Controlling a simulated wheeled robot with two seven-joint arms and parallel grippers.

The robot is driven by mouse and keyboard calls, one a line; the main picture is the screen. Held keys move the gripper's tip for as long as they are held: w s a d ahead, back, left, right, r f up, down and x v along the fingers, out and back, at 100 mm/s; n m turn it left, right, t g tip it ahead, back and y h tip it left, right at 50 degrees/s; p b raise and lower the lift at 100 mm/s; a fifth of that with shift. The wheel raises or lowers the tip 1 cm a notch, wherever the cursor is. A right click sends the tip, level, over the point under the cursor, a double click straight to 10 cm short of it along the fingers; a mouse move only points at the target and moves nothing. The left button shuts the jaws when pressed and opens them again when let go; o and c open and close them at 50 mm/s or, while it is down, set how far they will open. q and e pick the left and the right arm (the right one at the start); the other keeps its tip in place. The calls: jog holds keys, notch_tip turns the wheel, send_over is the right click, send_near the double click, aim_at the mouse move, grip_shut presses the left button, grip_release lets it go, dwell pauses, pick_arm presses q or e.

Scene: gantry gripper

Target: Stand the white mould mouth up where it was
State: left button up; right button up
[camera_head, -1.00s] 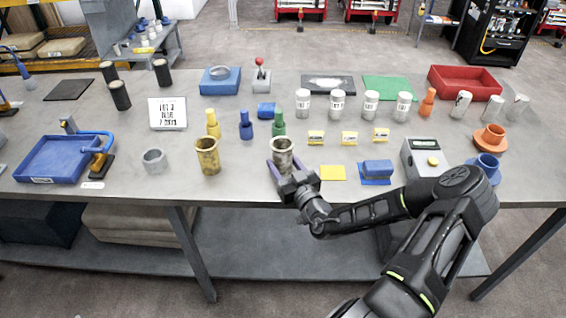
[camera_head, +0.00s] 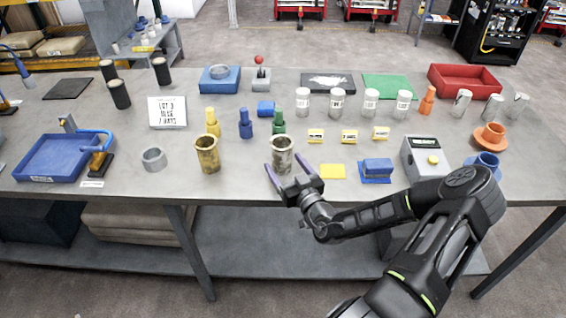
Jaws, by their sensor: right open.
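The white mould (camera_head: 282,151), a pale, stained cup, stands upright with its open mouth up near the front of the table. My right gripper (camera_head: 288,169) is open at the near side of this mould. One finger lies to the mould's left and the other to its right, with gaps showing, and the mould looks free of them. The gripper's palm is at the table's front edge. A similar yellowish mould (camera_head: 207,157) stands upright to the left. My left gripper is out of view.
A grey ring (camera_head: 154,160) and a blue tray (camera_head: 52,158) lie to the left. A yellow card (camera_head: 333,171) and a blue block (camera_head: 377,167) lie just right of my right gripper. Coloured bottles (camera_head: 278,122) and several white-lidded jars (camera_head: 336,100) stand behind.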

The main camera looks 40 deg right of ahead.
jog(key=s, duration=0.4)
jog(key=s+a, duration=0.1)
jog(key=s, duration=0.1)
dwell(0.5)
